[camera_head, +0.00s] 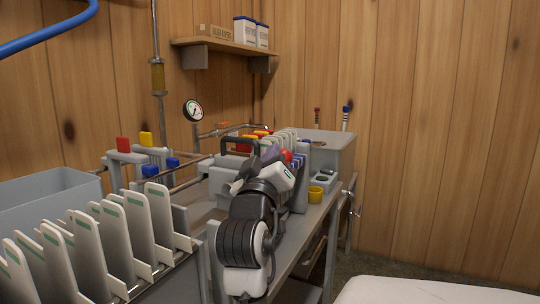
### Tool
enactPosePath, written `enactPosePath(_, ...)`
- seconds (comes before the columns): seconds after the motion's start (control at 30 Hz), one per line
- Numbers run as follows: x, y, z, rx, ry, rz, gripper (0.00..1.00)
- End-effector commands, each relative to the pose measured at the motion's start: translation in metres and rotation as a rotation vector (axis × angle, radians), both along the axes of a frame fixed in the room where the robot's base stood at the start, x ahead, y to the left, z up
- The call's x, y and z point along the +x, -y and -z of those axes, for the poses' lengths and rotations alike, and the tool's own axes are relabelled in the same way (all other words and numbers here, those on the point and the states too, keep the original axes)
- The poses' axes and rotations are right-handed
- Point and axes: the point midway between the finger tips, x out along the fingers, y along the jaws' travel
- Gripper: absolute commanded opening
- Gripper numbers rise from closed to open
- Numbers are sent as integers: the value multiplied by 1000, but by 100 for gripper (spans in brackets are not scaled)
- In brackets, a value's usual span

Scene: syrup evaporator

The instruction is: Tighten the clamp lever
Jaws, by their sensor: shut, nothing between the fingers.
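My gripper (247,168) shows as a small dark shape at the far end of my arm, over the grey press on the bench. It looks shut and empty, though my wrist hides much of it. A round red knob (287,155) shows just beyond my wrist and may be the end of the clamp lever. The lever's shaft and its angle are hidden by my arm. I cannot tell whether my gripper touches it.
A rack of upright pale plates (112,235) stands at near left beside a grey bin (45,210). A yellow cup (315,194) sits near the bench's right edge. A grey tank (327,150) stands behind. Valves with red, yellow and blue handles line the left pipes.

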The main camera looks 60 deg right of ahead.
Motion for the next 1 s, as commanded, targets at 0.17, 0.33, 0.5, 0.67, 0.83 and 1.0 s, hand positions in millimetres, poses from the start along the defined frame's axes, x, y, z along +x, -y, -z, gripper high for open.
enactPosePath(0.17, -1, 1, 1, 3, -1, 2, 0)
enactPosePath(0.33, -1, 0, 2, 4, -1, 3, 0)
enactPosePath(0.5, -6, -16, 9, 4, -2, 2, 0)
enactPosePath(0.67, -16, -47, 22, 2, 0, 1, 0)
enactPosePath(0.83, -27, -82, 36, 1, 0, -2, 0)
enactPosePath(1.0, -35, -108, 46, 1, 0, -1, 0)
